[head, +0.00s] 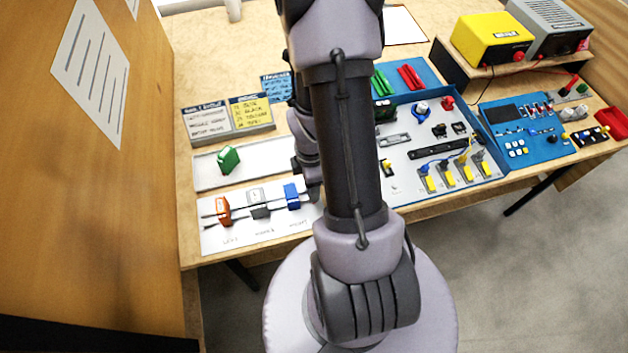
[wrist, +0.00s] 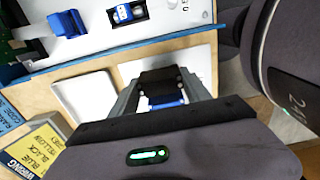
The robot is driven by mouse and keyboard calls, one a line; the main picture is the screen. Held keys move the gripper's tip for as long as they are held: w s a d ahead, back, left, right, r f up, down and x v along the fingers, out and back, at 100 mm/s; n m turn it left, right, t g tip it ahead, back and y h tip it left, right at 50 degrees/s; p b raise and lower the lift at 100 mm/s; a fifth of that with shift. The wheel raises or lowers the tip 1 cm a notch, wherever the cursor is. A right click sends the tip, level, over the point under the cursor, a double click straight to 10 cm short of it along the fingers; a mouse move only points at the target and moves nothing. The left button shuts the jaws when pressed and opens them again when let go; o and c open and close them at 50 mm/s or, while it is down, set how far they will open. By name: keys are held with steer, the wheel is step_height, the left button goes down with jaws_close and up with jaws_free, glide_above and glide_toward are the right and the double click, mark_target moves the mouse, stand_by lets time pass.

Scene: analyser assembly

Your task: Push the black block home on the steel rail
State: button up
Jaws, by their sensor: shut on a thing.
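The steel rail (head: 240,211) lies on a white labelled board (head: 216,240) at the left of the bench in the head view. An orange block (head: 223,209) stands at its left and a blue block (head: 292,197) at its right. My gripper (wrist: 162,90) is shut on the black block (wrist: 160,78), which shows between the two fingers in the wrist view. The blue block is partly visible behind it (wrist: 166,103). The held block is hidden by my arm in the head view. Whether it touches the rail, I cannot tell.
A white tray (head: 203,178) with a green block (head: 229,159) lies behind the board. Label cards (head: 228,120) stand at the back. A blue-edged tray (head: 398,188) of modules lies to the right. A dark grey patch (head: 260,212) shows between the orange and blue blocks.

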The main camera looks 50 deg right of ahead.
stand_by(0.4)
steer(key=shift+f+b, duration=0.65)
steer(key=shift+f, duration=0.05)
steer(key=shift+f+b, duration=0.35)
steer(key=shift+f, duration=0.05)
stand_by(0.4)
steer(key=o, duration=1.5)
steer(key=shift+o, duration=0.2)
steer(key=shift+o, duration=1.3)
steer(key=shift+r, duration=0.15)
